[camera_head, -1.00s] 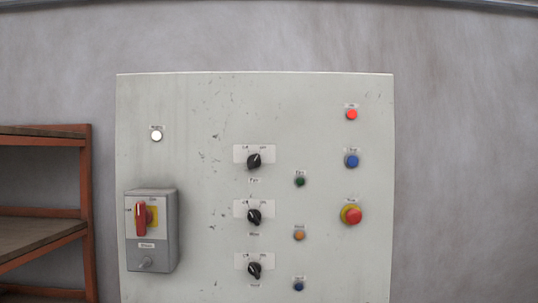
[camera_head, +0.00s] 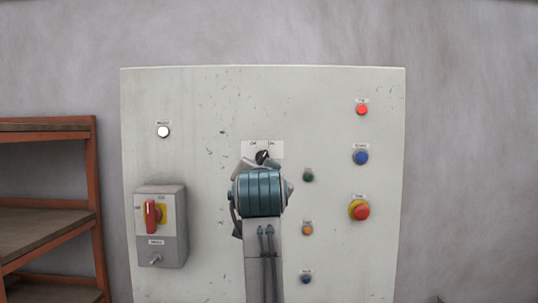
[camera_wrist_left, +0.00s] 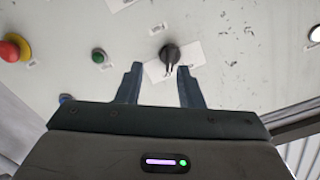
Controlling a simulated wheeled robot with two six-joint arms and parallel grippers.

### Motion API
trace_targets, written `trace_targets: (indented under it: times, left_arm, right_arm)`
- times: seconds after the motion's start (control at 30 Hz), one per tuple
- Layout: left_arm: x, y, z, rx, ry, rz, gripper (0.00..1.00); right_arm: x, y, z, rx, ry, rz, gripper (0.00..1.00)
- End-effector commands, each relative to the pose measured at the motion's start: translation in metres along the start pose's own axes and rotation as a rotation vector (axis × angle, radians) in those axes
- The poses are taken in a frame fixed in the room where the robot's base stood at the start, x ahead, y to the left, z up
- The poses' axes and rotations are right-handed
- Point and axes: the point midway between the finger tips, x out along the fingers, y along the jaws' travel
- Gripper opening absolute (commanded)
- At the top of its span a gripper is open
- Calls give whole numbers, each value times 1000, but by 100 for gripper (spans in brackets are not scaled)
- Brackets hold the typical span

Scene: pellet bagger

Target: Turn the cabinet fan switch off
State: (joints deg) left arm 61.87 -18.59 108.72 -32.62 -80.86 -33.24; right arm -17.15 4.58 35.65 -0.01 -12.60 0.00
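The fan switch is the top black rotary knob (camera_head: 262,156) on a white label plate marked Off and On. Its lower part is hidden by my left gripper in the head view; its pointer seems to lean up and right, towards On. In the left wrist view the knob (camera_wrist_left: 169,53) appears turned around, just beyond and between the fingertips. My left gripper (camera_wrist_left: 158,74) is open and empty, its two fingers apart. In the head view the left gripper (camera_head: 262,166) is in front of the panel, just below the knob. I see no contact. My right gripper is not in view.
The grey cabinet panel (camera_head: 200,100) carries a green button (camera_head: 308,175), an orange button (camera_head: 307,229), a blue button (camera_head: 361,157) and a red mushroom button (camera_head: 360,210). A box with a red handle (camera_head: 152,216) projects at left. My arm hides the lower knobs. A shelf (camera_head: 45,225) stands left.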

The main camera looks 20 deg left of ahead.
Motion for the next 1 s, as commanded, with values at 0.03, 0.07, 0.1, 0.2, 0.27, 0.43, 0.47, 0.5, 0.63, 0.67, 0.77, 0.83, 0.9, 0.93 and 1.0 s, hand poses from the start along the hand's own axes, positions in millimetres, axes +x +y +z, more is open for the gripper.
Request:
trace_targets:
  times: [0.03, 0.07, 0.1, 0.2, 0.27, 0.43, 0.47, 0.5, 0.63, 0.67, 0.77, 0.83, 0.9, 0.93, 1.0]
  left_arm:
    - [-9, -9, -14, -5, 17, -11, 34]
    - [-12, -13, -19, -6, 24, -17, 34]
    - [-15, -17, -23, -6, 28, -22, 34]
    - [-15, -21, -29, -4, 32, -28, 34]
    - [-9, -22, -30, -3, 30, -28, 34]
    - [20, -24, -32, -1, 29, -28, 34]
    - [27, -24, -32, -1, 28, -28, 34]
    - [34, -24, -32, -2, 28, -28, 34]
    - [58, -24, -33, -2, 29, -27, 34]
    - [64, -24, -32, -2, 28, -27, 34]
    - [76, -24, -32, -3, 29, -26, 34]
    - [83, -24, -32, -4, 31, -26, 34]
    - [87, -23, -31, -5, 31, -26, 34]
    - [88, -23, -31, -5, 31, -26, 34]
    - [90, -23, -30, -6, 32, -26, 34]
  right_arm:
    - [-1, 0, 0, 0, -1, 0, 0]
    - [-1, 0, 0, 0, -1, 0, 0]
    - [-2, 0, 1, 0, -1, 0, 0]
    - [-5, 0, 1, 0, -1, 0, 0]
    - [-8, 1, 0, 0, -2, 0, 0]
    - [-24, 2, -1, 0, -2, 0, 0]
    - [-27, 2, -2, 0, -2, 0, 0]
    - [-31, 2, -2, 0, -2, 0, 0]
    - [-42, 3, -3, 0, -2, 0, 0]
    - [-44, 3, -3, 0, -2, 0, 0]
    - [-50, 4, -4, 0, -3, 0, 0]
    - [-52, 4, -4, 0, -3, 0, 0]
    - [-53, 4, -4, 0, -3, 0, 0]
    - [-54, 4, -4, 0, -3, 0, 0]
    - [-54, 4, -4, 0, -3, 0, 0]
